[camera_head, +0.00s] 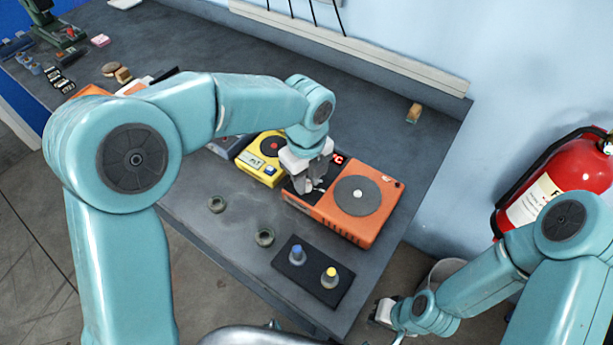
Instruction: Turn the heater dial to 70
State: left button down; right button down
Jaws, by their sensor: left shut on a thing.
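The heater (385,222) is an orange box with a round grey plate (358,196) on its right part and a dark control panel on its left part. A small red display (338,159) shows a "C"; the rest of its reading is hidden. My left gripper (308,187) points down at the control panel and is shut on the heater dial, which its fingers mostly hide. The dial's setting cannot be read. My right gripper (382,312) is low, off the bench's front right edge, away from the heater; its fingers are too small to judge.
A yellow device (262,158) stands just left of the heater. A black mat (300,285) with a blue-topped and a yellow-topped piece lies in front. A red fire extinguisher (555,180) is at right. The bench (425,150) behind the heater is mostly clear.

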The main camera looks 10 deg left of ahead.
pick_arm(q)
jog(key=n, duration=0.6)
jog(key=shift+n, duration=0.4)
jog(key=n+b, duration=0.1)
jog(key=n, duration=0.5)
jog(key=n+b, duration=0.1)
jog(key=n, duration=0.5)
jog(key=shift+n, duration=0.4)
jog(key=n+b, duration=0.1)
jog(key=n, duration=0.5)
jog(key=c, duration=0.9)
grip_release()
